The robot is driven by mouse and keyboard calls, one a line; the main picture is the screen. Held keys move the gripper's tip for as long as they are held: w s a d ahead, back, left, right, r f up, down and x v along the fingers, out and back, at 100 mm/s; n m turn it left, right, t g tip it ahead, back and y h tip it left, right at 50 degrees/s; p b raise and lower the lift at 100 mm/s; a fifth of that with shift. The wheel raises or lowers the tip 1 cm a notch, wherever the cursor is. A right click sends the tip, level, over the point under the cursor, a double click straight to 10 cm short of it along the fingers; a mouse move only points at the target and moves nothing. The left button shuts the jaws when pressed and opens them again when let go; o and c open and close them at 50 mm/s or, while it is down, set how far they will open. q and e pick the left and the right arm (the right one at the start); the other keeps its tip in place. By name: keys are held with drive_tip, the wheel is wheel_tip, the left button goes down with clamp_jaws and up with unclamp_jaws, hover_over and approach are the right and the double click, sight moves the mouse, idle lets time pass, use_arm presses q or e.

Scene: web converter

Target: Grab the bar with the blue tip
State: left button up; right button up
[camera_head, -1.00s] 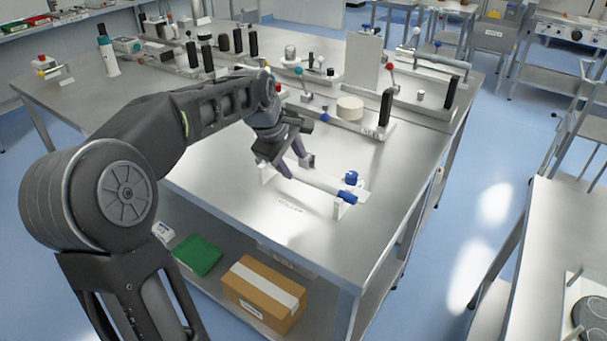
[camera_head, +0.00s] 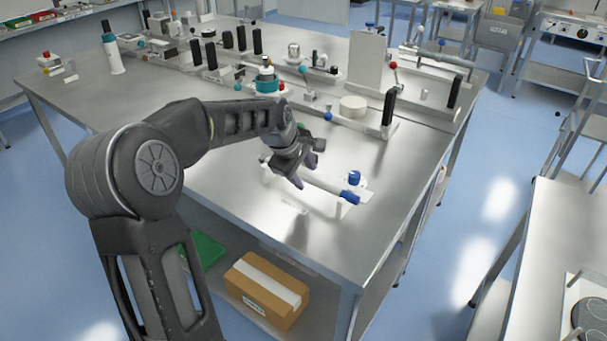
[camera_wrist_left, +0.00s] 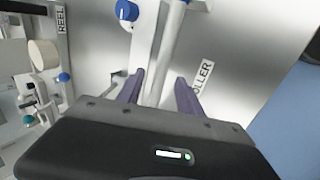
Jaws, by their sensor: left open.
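The pale bar with the blue tip lies across a low white stand on the near metal table; its shaft (camera_head: 325,184) and blue tip (camera_head: 349,197) show in the head view. My left gripper (camera_head: 304,171) is open above the bar's left part, with purple fingers. In the left wrist view the bar (camera_wrist_left: 163,60) runs up between the two open fingers (camera_wrist_left: 160,93). Whether the fingers touch it I cannot tell. The gripper hides the bar's left end in the head view. My right gripper does not show.
A blue knob (camera_head: 354,177) stands just behind the blue tip. A white reel (camera_head: 353,106) and several upright black handles stand farther back. A cardboard box (camera_head: 267,290) lies on the lower shelf.

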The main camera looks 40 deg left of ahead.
use_arm(q)
drive_tip(key=shift+w+f, duration=0.3)
drive_tip(key=shift+f, duration=0.25)
drive_tip(key=shift+c, duration=0.2)
clamp_jaws()
idle(0.5)
